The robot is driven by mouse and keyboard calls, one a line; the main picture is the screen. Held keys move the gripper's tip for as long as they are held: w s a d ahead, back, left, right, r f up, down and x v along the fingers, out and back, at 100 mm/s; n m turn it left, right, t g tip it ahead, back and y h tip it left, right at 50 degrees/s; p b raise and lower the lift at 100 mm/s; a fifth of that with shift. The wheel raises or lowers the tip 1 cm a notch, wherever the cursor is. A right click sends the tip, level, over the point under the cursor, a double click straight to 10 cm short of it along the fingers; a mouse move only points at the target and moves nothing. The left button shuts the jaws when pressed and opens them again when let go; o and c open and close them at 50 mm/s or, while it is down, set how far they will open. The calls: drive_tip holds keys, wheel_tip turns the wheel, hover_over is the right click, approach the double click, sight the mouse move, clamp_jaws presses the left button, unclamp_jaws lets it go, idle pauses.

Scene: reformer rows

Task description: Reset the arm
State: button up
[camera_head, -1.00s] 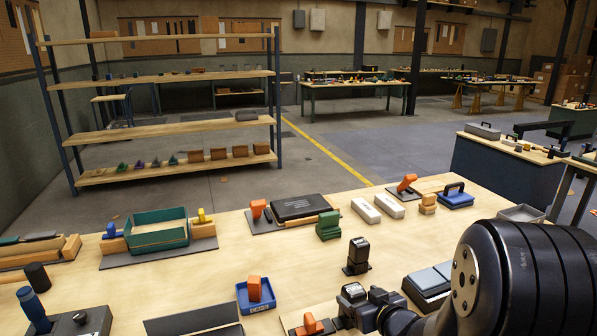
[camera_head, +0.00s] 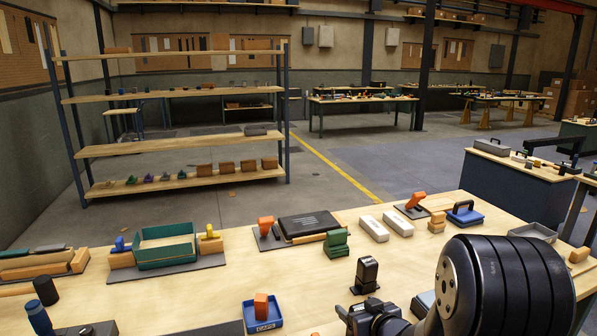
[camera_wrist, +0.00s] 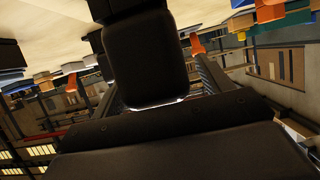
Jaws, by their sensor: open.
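My gripper (camera_wrist: 160,88) is open in the wrist view, its two dark fingers to either side of a black block. That picture is upside down, with the table along its top. The block (camera_wrist: 145,60) appears between the fingers; I cannot tell whether they touch it. It looks like the upright black block (camera_head: 367,274) standing on the wooden table (camera_head: 190,295) in the head view. There my dark arm fills the lower right, its wrist end low in the picture near that block. The fingertips are hard to make out there.
A blue tray (camera_head: 277,323) with an orange-topped piece stands left of the black block. Behind are a green block (camera_head: 337,243), white bars (camera_head: 374,229), a black case (camera_head: 308,225) and a green open box (camera_head: 165,264). Bare tabletop lies between them. A shelf rack (camera_head: 180,150) stands beyond.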

drive_tip(key=shift+f+b, duration=0.35)
drive_tip(key=shift+f, duration=0.05)
drive_tip(key=shift+s+d, duration=0.15)
drive_tip(key=shift+s, duration=0.2)
drive_tip(key=p+v, duration=0.1)
drive_tip(key=v, duration=0.9)
drive_tip(key=b+x, duration=0.1)
drive_tip(key=x, duration=0.9)
drive_tip(key=r+p, duration=0.8)
drive_tip(key=r, duration=0.1)
drive_tip(key=shift+w+r+p, duration=0.35)
drive_tip(key=shift+p, duration=0.05)
